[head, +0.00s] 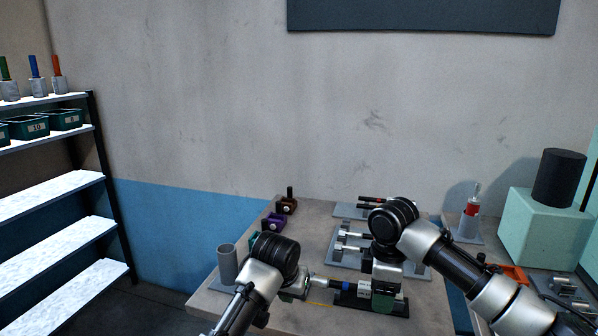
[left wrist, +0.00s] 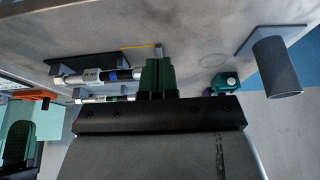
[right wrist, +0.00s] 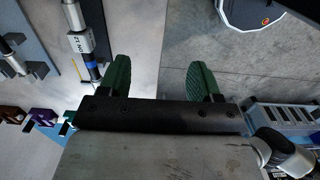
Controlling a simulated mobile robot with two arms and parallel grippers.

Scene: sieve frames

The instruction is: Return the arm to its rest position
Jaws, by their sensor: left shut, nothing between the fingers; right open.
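My left arm comes in from the left in the head view, and its gripper (head: 293,296) is low over the front of the table. In the left wrist view the green fingers (left wrist: 157,78) are together with nothing between them. My right arm reaches in from the lower right, bent over the table. Its gripper (head: 384,302) is partly hidden by the arm in the head view. In the right wrist view its green fingers (right wrist: 160,80) are wide apart and empty. A labelled, blue-banded tool (right wrist: 79,42) lies beyond the left finger, apart from it.
The table (head: 212,303) holds a grey cup (head: 228,262), a purple block (head: 272,222), a brown block (head: 287,206) and a grey rack (head: 345,262). A red-labelled bottle (head: 473,208) stands right. Shelves (head: 65,190) stand left. Bare tabletop shows at the left front.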

